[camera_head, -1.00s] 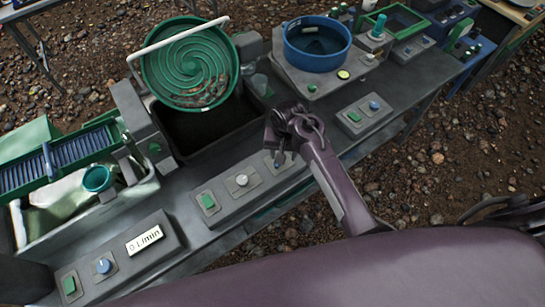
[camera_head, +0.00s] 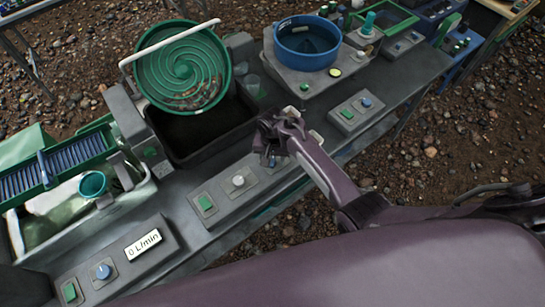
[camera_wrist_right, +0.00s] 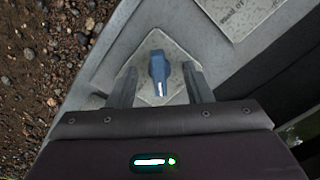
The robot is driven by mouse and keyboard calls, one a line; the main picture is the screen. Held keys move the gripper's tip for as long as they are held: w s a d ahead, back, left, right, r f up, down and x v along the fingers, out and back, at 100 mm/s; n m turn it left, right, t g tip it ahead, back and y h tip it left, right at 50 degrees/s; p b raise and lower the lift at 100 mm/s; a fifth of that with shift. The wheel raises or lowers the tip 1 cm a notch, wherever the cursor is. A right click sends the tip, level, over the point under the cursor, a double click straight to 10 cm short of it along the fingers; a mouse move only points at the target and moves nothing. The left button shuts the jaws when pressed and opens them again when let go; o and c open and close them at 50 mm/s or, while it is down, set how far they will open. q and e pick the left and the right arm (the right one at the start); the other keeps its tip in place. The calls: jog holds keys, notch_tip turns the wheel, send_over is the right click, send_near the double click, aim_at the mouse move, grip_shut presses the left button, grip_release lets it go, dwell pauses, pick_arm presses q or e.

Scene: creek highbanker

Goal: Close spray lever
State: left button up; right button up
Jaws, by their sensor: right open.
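A blue lever (camera_wrist_right: 158,72) on a pale diamond-shaped plate (camera_wrist_right: 150,92) shows in the right wrist view; I take it to be the spray lever. My right gripper (camera_wrist_right: 159,68) is open, with one finger on each side of the lever. A gap shows between the lever and each finger. In the head view my right gripper (camera_head: 270,143) is over the right end of the grey control panel (camera_head: 222,208) in front of the black tub, and it mostly hides the lever there. My left gripper is out of view.
A green spiral wheel (camera_head: 183,68) stands over the black tub (camera_head: 205,128). A blue basin (camera_head: 307,45) sits at the back right. A flow display (camera_head: 143,243) reads 0 L/min. Another small panel (camera_head: 356,110) lies right of the gripper. Gravelly ground surrounds the bench.

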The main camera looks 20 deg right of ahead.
jog(key=shift+c, duration=0.2)
jog(key=c, duration=0.9)
jog(key=shift+c, duration=0.2)
jog(key=shift+n, duration=0.3)
jog(key=shift+r+n+p, duration=0.1)
jog(key=shift+n+p, duration=0.4)
jog(key=shift+n, duration=0.1)
jog(key=shift+n+p, duration=0.45)
jog(key=shift+n, duration=0.75)
jog(key=n+p, duration=0.1)
jog(key=n, duration=0.3)
jog(key=shift+n, duration=0.3)
